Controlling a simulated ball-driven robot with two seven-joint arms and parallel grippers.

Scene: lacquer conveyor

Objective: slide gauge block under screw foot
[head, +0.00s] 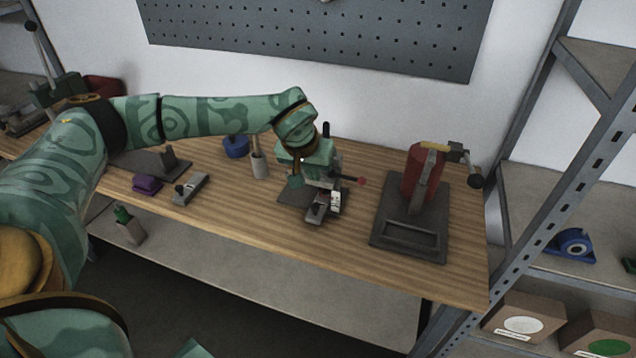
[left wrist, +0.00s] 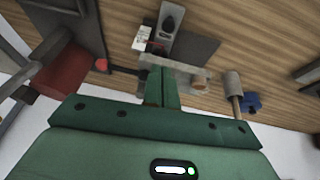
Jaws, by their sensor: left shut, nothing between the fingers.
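My left gripper (head: 312,172) is shut and empty, pointing down at the small grey bench device. In the left wrist view its two green fingers (left wrist: 161,88) are together, their tips overlapping a grey crossbar (left wrist: 188,76) of the device; I cannot tell whether they touch. The device has a grey slide with a black knob (head: 318,208), a white label (head: 335,201) and a red-ball lever (head: 360,181). A tan round end (left wrist: 200,85) shows on the crossbar. I cannot make out the gauge block or the screw foot for certain. My right gripper is not in view.
A red cylinder press (head: 420,172) on a dark base stands to the right. A purple block (head: 147,184) and grey tool (head: 190,188) lie farther left. The front table strip is clear.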

